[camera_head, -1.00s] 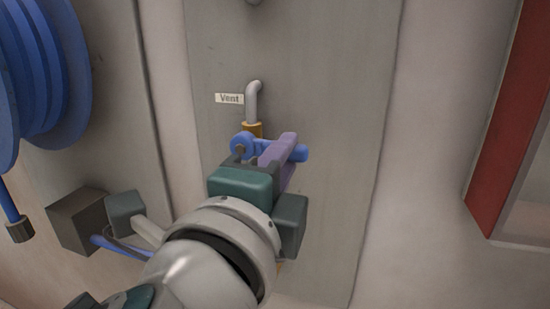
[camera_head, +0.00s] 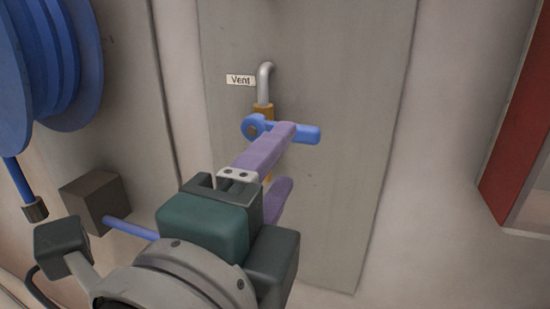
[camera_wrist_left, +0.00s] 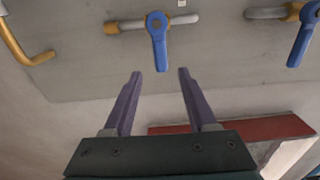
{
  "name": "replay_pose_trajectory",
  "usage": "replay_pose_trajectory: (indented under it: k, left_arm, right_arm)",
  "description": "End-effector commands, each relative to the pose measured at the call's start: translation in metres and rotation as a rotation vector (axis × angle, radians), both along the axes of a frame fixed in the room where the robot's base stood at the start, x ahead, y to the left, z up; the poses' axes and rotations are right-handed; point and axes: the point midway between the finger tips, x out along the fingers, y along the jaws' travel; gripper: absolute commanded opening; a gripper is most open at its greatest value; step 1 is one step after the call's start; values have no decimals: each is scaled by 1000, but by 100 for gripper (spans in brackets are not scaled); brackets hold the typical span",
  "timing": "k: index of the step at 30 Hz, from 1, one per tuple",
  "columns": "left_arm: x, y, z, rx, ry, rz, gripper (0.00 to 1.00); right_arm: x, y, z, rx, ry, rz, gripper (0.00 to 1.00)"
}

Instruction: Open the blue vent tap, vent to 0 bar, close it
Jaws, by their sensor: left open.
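The blue vent tap (camera_head: 306,134) is on a brass valve body (camera_head: 264,112) below a grey bent pipe, beside a label reading "Vent" (camera_head: 240,80). Its handle points right, crosswise to the upright pipe. My left gripper (camera_head: 288,156) has two purple fingers spread apart. In the head view the upper finger overlaps part of the handle. In the left wrist view the tap (camera_wrist_left: 158,45) hangs with its free end near the gap between the open fingertips (camera_wrist_left: 160,73). Nothing is gripped. No pressure gauge shows. My right gripper is not in view.
A second blue-handled valve (camera_wrist_left: 303,40) shows at the right of the left wrist view. A bent brass-coloured pipe (camera_wrist_left: 22,52) is at its left. A blue hose reel (camera_head: 55,60) stands left, and a red-edged frame (camera_head: 515,120) right. The panel right of the tap is bare.

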Motion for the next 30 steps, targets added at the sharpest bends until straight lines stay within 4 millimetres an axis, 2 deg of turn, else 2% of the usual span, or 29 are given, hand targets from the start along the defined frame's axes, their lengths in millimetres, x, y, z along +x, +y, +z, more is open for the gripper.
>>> replay_pose_trajectory:
  k: [3, 7, 20, 23, 26, 27, 29, 30]
  left_arm:
    - [-21, 7, -3, 2, 3, -1, 57]
    - [-34, 11, -2, 1, 2, 0, 57]
    - [-39, 15, -1, -6, 9, 8, 57]
    - [-35, 36, -7, -81, 90, 81, 57]
    - [-35, 84, -28, -269, 290, 259, 57]
    - [-42, 106, -42, -374, 400, 356, 57]
    - [-58, 136, -63, -534, 565, 505, 57]
    - [-73, 151, -76, -634, 670, 600, 57]
  right_arm:
    - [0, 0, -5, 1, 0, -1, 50]
    - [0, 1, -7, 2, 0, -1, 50]
    - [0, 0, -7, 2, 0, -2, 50]
    - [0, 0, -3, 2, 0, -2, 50]
    - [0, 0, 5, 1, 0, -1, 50]
    - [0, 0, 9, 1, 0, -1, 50]
    - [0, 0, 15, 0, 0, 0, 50]
    - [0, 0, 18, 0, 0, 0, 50]
